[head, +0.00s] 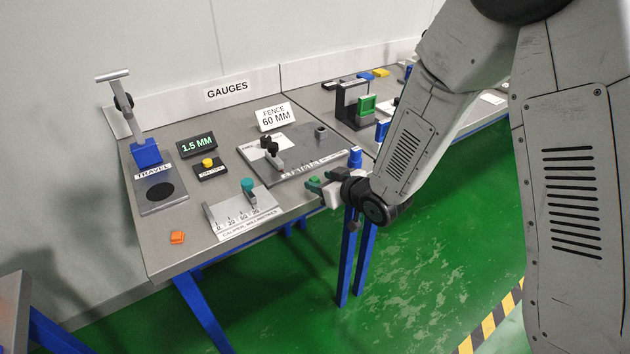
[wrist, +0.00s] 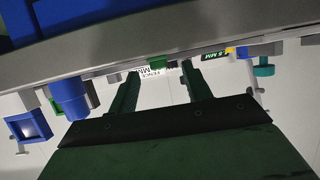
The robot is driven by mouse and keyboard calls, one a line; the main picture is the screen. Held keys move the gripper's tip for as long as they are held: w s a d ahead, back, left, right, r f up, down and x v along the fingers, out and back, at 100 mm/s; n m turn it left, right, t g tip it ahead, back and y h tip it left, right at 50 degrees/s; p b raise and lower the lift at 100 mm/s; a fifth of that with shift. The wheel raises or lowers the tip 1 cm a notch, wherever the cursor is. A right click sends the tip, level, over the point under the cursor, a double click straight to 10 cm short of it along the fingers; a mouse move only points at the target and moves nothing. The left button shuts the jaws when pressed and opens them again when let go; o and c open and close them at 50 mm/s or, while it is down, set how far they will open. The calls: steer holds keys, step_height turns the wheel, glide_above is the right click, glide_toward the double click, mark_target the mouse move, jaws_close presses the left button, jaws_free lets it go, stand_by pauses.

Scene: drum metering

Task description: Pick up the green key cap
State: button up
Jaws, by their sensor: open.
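The small green key cap (wrist: 157,62) shows in the wrist view at the bench edge, framed between my fingertips. My gripper (wrist: 160,72) is open, its two dark green fingers apart with nothing held. In the head view, my gripper (head: 318,181) is at the near edge of the gauge bench, right of the caliper plate. Green patches show at its tips there, and I cannot tell the key cap from the fingers. The wrist picture is upside down, seen almost level with the bench top, so the gap to the cap is hard to judge.
The grey bench (head: 180,262) carries a caliper plate (head: 240,213) with a teal knob (head: 248,185), an orange cap (head: 178,237) and a fence plate (head: 300,160). A blue cylinder (head: 355,157) stands close beside my gripper. The bench front between orange cap and caliper plate is clear.

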steer(key=shift+x, duration=0.95)
steer(key=c, duration=1.1)
steer(key=shift+o, duration=0.2)
steer(key=shift+r, duration=0.15)
